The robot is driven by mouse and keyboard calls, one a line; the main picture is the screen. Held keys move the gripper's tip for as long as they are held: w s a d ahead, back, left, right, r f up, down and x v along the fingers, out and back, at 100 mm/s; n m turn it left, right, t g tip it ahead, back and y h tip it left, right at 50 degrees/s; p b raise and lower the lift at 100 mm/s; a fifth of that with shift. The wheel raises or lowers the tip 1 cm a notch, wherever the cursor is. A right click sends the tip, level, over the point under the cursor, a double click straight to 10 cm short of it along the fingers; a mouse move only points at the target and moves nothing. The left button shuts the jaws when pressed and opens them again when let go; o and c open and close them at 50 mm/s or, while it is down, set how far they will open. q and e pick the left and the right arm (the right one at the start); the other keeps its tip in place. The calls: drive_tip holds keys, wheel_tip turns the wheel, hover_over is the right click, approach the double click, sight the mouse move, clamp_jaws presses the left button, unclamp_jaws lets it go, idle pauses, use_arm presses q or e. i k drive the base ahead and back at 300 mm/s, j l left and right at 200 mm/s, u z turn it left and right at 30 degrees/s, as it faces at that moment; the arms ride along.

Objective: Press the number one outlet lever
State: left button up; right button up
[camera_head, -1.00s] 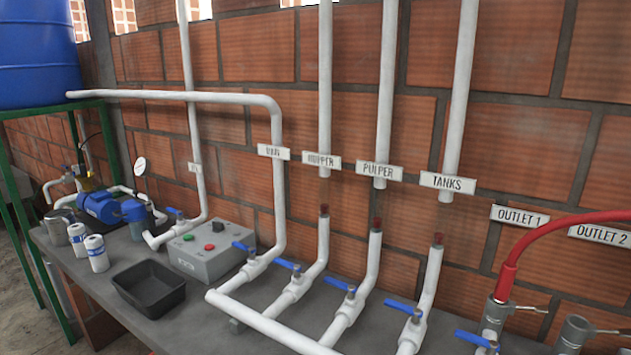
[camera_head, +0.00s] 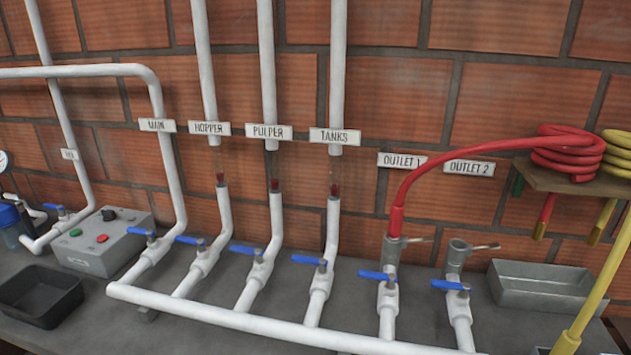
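The outlet 1 lever (camera_head: 376,276) is a blue handle on a white valve, on the pipe below the "OUTLET 1" sign (camera_head: 402,160). It points left, across its upright pipe. A red hose (camera_head: 400,192) is fitted to the metal coupling (camera_head: 392,248) on top of this pipe. The outlet 2 lever (camera_head: 449,285) is a similar blue handle just to the right, under the "OUTLET 2" sign (camera_head: 469,168); its coupling (camera_head: 457,254) has no hose. Neither of my grippers is in view.
Several more blue-handled valves line the white manifold (camera_head: 240,320) to the left. A grey control box (camera_head: 100,245) and black tray (camera_head: 40,296) stand at left. A metal tray (camera_head: 540,288) and a yellow hose (camera_head: 600,290) are at right. A shelf (camera_head: 560,180) holds coiled hoses.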

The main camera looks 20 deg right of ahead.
sight(426, 239)
drive_tip(key=z, duration=1.2)
